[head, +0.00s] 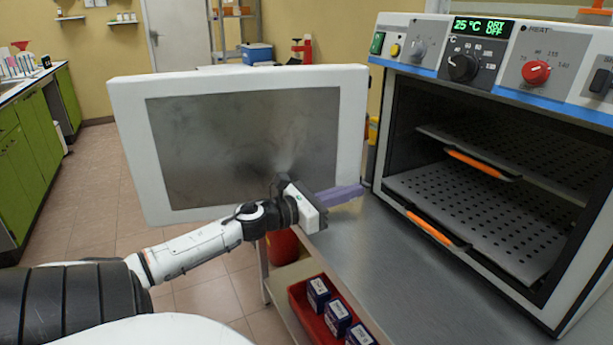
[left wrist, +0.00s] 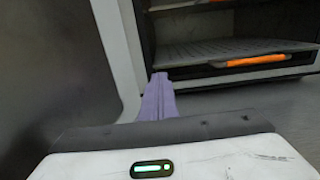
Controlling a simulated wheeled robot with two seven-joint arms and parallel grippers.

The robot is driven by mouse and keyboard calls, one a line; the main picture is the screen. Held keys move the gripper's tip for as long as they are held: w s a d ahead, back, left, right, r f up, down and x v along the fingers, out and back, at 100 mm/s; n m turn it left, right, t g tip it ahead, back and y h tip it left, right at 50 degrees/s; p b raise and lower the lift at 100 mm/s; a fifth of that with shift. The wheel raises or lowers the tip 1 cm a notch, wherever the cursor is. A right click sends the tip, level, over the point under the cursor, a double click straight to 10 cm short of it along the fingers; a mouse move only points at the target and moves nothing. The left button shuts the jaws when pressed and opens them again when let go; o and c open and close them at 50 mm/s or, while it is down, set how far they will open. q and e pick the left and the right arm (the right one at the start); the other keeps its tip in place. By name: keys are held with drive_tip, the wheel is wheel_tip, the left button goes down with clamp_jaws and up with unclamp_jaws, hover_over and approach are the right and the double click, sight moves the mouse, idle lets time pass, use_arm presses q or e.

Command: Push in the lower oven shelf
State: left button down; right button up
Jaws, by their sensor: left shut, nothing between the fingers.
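The oven (head: 480,130) stands on the right with its door (head: 240,135) swung wide open to the left. The lower oven shelf (head: 490,225) is a perforated grey tray with an orange handle (head: 437,227); its front edge reaches out to about the oven's opening. It also shows in the left wrist view (left wrist: 215,52), with its orange handle (left wrist: 257,60). My left gripper (head: 345,194) has purple fingers, is shut and empty, and is in front of the open door, left of the lower shelf and apart from its handle. My right gripper is not in view.
An upper shelf (head: 500,155) with an orange handle (head: 482,163) sits farther inside. The metal table (head: 380,265) is clear before the oven. A red bin (head: 330,320) with small boxes is below the table's left edge. Green cabinets (head: 30,150) stand far left.

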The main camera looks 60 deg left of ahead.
sight(483, 253)
use_arm(q)
drive_tip(key=s, duration=0.7)
drive_tip(key=shift+s+a, duration=0.3)
drive_tip(key=shift+a, duration=0.05)
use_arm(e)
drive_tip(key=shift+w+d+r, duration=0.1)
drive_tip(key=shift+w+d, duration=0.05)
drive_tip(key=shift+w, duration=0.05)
